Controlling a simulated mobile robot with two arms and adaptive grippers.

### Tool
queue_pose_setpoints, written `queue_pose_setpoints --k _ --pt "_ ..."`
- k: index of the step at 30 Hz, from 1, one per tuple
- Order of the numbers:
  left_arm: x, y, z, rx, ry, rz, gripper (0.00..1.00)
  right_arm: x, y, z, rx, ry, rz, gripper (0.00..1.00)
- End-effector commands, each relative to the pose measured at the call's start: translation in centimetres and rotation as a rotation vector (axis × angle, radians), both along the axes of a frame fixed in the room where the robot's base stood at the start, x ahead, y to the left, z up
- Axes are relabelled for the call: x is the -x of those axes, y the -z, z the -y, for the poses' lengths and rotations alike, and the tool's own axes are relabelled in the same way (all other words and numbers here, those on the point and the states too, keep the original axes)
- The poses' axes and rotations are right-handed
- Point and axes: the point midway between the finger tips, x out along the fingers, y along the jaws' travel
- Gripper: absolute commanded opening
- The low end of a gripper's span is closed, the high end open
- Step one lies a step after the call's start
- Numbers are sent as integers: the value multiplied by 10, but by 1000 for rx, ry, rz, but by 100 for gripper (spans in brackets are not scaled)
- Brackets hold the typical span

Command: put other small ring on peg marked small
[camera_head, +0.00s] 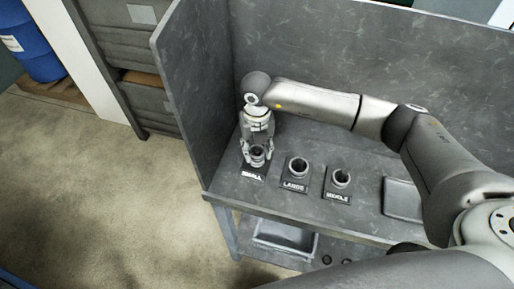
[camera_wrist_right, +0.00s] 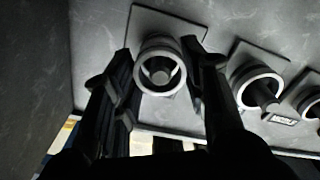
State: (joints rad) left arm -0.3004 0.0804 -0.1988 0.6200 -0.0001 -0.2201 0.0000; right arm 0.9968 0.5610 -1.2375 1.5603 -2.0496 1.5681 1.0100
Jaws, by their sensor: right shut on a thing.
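My right gripper (camera_head: 256,150) points down over the peg base marked small (camera_head: 254,175), the leftmost of three on the bench. It is shut on a small grey ring (camera_head: 258,160). In the right wrist view the ring (camera_wrist_right: 160,68) lies between the two fingers of the gripper (camera_wrist_right: 160,75), and the tip of a peg (camera_wrist_right: 160,75) shows inside the ring's opening. The ring looks to be around the peg's top or right above it; how far down it sits I cannot tell. My left gripper does not show.
The peg marked large (camera_head: 297,168) and the peg marked middle (camera_head: 341,180) stand to the right, each with ring-like parts. A grey tray (camera_head: 402,199) lies farther right. The bench's side wall (camera_head: 193,100) stands close on the left. A bin (camera_head: 284,238) sits on the lower shelf.

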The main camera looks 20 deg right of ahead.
Motion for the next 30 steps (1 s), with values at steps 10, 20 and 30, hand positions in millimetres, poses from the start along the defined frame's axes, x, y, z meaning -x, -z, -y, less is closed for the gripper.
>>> queue_pose_setpoints --k 10,20,30 --pt "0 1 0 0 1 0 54 0 0 0 0 0 0 15" --pt "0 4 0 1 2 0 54 0 0 0 0 0 0 15" --pt "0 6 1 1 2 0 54 0 3 0 0 0 0 15"
